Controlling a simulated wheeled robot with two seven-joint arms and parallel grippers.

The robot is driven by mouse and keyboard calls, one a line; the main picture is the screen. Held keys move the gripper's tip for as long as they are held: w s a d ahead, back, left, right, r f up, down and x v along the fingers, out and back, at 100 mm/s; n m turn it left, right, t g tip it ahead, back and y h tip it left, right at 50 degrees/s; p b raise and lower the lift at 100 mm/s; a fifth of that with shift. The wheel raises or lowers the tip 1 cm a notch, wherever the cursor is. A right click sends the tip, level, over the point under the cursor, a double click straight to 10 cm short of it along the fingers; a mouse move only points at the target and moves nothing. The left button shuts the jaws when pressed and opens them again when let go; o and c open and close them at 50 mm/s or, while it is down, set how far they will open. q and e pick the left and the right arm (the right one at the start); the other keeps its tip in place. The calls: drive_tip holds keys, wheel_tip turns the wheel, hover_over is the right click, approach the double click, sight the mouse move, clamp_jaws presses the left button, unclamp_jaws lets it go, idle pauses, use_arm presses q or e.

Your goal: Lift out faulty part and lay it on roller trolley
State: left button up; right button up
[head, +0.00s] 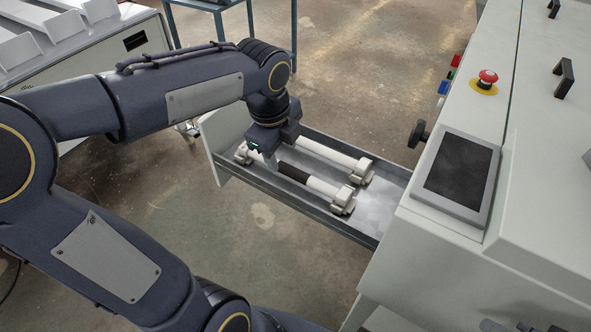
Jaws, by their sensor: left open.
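Two white rollers lie side by side in a pulled-out metal drawer (375,220) of the machine. The nearer roller (322,186) has a dark band on its shaft and a grey-white end block. The farther roller (335,154) looks plain white where it shows. My left gripper (263,160) is open and points down over the drawer's outer end, close above the left part of the rollers. It hides part of them, and I cannot tell whether it touches one. My right gripper is not in view.
The grey-white machine (540,130) stands at right with a dark screen (456,178), a red emergency button (487,78) and black handles. A white unit with slanted trays (60,45) stands top left, near a blue frame stand (225,8). Open concrete floor lies around the drawer.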

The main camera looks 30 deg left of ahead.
sight(289, 168)
use_arm(q)
drive_tip(key=shift+f, duration=0.55)
drive_tip(key=f, duration=0.2)
drive_tip(key=w+f, duration=0.1)
drive_tip(key=f, duration=0.2)
drive_tip(key=shift+w+d+f, duration=0.3)
drive_tip(key=shift+w+d, duration=0.05)
drive_tip(key=shift+c, duration=0.4)
clamp_jaws()
